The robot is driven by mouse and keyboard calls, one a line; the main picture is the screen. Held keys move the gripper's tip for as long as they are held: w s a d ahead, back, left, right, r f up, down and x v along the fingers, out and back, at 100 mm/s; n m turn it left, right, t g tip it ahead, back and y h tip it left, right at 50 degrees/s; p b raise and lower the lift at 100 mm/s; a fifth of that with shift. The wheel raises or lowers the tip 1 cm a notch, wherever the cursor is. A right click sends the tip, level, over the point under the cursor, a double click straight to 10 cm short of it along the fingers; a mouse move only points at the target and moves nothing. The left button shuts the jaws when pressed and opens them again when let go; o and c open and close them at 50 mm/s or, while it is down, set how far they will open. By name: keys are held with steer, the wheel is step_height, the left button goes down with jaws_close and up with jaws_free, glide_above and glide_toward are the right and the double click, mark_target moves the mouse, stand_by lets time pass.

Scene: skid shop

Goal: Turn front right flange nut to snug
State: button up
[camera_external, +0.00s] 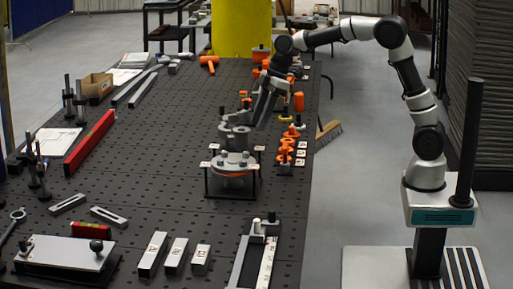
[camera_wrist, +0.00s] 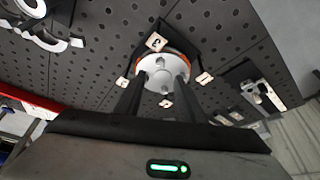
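The round flange (camera_external: 233,166) is grey with an orange ring beneath it, and sits on a black stand with white tags at its corners. Several bolts and nuts stand up from its top; they are too small to tell apart by turn or tightness. In the wrist view the pale flange disc (camera_wrist: 163,73) lies beyond my two dark fingers. My gripper (camera_wrist: 158,80) is open, its fingers apart with no nut visibly held between them. The fingers hide parts of the flange's left and right sides. In the external view my gripper (camera_external: 264,108) is above and behind the flange.
A grey fitting (camera_external: 235,132) stands just behind the flange. Orange parts (camera_external: 287,150) line the bench's right edge. A red level (camera_external: 90,142), metal blocks (camera_external: 175,255) and a long ruler fixture (camera_external: 262,255) lie around. The perforated bench top left of the flange is clear.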

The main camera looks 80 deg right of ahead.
mark_target(250, 157)
steer(key=x, duration=1)
steer(key=shift+s, duration=0.1)
steer(key=shift+c, duration=0.2)
jaws_close()
